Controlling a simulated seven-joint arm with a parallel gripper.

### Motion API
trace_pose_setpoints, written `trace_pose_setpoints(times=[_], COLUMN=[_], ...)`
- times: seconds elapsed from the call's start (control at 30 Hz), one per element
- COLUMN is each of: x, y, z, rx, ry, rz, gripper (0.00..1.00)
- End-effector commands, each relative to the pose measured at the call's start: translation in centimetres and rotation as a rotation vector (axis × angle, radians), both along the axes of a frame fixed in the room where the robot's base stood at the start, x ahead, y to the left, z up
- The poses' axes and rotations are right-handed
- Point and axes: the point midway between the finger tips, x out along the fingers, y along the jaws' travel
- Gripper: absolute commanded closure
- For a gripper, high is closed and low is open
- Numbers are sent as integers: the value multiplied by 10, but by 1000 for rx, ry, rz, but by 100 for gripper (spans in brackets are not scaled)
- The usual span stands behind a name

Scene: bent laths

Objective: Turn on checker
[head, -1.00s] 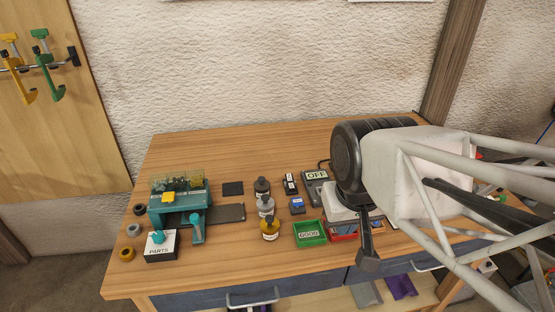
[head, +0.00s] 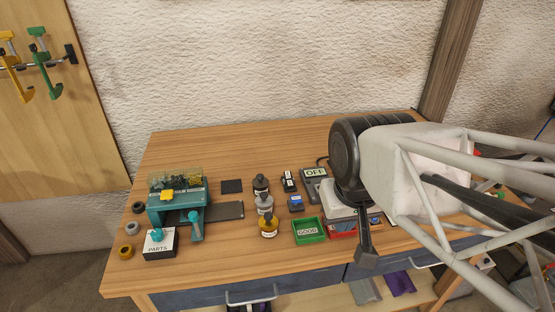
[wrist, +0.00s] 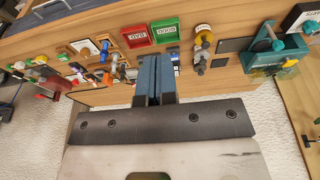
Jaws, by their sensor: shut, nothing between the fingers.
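The checker (head: 315,173) is a grey box on the table with a white label reading OFF, in the head view left of my arm. Its cable runs toward the back. My gripper (wrist: 156,58) shows in the wrist view with its two blue fingers together and nothing between them. The fingers cover part of the table, and I cannot make out the checker clearly in that view.
A green GOOD tray (head: 309,231) stands in front of the checker, beside a red BAD tray (wrist: 135,38). The table's back left is clear.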

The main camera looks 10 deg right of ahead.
Motion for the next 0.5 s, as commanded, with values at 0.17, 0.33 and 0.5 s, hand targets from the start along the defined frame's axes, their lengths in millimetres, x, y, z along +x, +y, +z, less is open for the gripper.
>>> trace_pose_setpoints(times=[0.17,0.33,0.5], x=[5,21,49], y=[0,0,0], z=[0,0,0], rx=[0,1,1], ry=[-3,-11,-27], rz=[0,1,4], gripper=[100,100,100])
